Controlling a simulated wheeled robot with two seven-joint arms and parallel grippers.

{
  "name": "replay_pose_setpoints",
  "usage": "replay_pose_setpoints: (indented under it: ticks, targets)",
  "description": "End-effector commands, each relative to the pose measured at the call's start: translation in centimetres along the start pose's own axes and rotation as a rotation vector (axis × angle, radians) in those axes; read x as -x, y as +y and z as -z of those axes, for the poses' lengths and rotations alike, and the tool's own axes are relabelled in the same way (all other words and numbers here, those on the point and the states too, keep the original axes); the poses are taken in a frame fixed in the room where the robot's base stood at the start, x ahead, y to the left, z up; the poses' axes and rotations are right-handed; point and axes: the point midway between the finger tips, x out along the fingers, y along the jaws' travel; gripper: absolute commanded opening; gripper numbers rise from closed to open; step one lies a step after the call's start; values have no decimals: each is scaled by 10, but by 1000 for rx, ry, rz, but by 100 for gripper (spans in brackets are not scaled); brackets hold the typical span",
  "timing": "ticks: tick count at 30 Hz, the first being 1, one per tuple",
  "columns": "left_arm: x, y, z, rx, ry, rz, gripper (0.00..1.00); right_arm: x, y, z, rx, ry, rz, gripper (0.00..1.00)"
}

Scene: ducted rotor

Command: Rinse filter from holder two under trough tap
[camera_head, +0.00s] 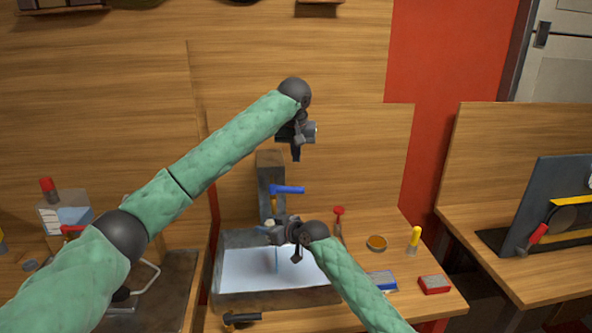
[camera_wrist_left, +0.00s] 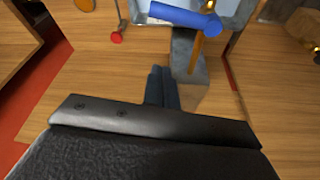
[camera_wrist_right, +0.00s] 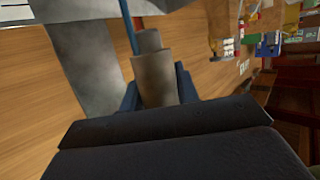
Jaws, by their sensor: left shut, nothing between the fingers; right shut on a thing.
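My right gripper (camera_head: 272,232) is shut on a grey-tan cylinder, which looks like the filter (camera_wrist_right: 155,78), and holds it over the trough (camera_head: 228,296). A thin blue stream (camera_head: 277,260) shows just below that gripper. It also shows in the right wrist view (camera_wrist_right: 129,28), beside the cylinder's far end; I cannot tell whether they touch. The tap's blue lever (camera_head: 288,189) sits on a grey post (camera_head: 268,164) behind the trough and shows in the left wrist view (camera_wrist_left: 185,17). My left gripper (camera_head: 296,155) is shut and empty above the lever, apart from it. Holder two cannot be made out.
A red-topped tool (camera_head: 338,213), a round orange-brown dish (camera_head: 376,243), a yellow-handled tool (camera_head: 414,238), a blue box (camera_head: 382,281) and a red box (camera_head: 434,284) stand right of the trough. A black-handled tool (camera_head: 243,318) lies in front. A wooden wall rises behind.

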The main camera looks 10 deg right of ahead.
Motion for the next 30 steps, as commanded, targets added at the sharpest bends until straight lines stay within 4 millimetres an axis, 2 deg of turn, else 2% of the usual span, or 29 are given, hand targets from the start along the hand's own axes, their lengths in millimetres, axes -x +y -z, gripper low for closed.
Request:
replay_pose_setpoints:
  ticks: [5,15,24,30]
  targets:
    - [-15,0,0,7,-5,2,0,0,0,0,0,0,0,9]
    - [-69,0,-1,7,-6,3,0,0,0,0,0,0,0,9]
    - [-104,-1,-1,7,-5,3,0,0,0,0,0,0,0,9]
    - [-92,-1,-18,5,-2,2,0,0,0,0,0,0,0,9]
